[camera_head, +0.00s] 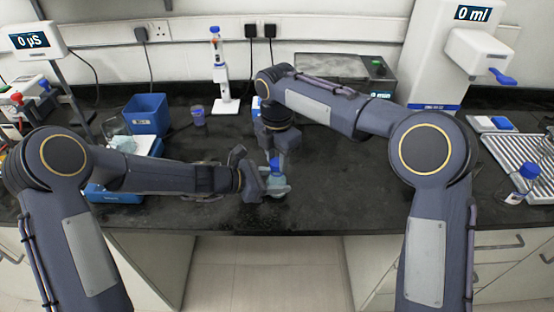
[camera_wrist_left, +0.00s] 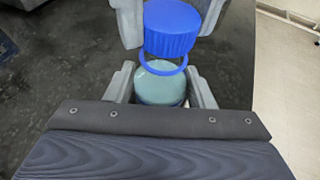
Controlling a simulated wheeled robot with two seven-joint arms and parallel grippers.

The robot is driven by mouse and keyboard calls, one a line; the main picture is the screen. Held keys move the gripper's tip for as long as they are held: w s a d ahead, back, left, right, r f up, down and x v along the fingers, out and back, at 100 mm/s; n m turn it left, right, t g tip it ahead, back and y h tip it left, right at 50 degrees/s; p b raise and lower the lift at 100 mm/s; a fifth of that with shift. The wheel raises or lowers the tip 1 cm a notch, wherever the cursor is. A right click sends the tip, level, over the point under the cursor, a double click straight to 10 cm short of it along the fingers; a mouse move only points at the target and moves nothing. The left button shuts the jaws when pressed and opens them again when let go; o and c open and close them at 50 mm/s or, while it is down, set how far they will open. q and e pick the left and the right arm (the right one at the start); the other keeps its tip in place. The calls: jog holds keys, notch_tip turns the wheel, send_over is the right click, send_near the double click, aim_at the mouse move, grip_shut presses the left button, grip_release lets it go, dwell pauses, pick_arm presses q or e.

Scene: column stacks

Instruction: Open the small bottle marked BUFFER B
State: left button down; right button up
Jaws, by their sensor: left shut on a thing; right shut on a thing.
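A small bottle (camera_head: 277,184) with pale teal contents stands upright near the front edge of the bench; its body also shows in the left wrist view (camera_wrist_left: 160,88). My left gripper (camera_head: 266,187) is shut around the bottle's body. A blue ribbed cap (camera_wrist_left: 172,28) is above the bottle's neck, with a thin blue ring (camera_wrist_left: 165,73) just below it. My right gripper (camera_head: 277,160) comes down from above and is shut on the cap. I cannot tell whether the cap is seated or slightly raised. No label on this bottle is readable.
Another blue-capped bottle (camera_head: 525,181) stands at the far right by a ribbed metal rack (camera_head: 515,150). The dark bench right of the held bottle is clear.

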aim_at(277, 162)
jog(key=shift+r, duration=0.65)
jog(key=shift+r, duration=2)
pick_arm(q)
jog(key=c, duration=0.6)
grip_release()
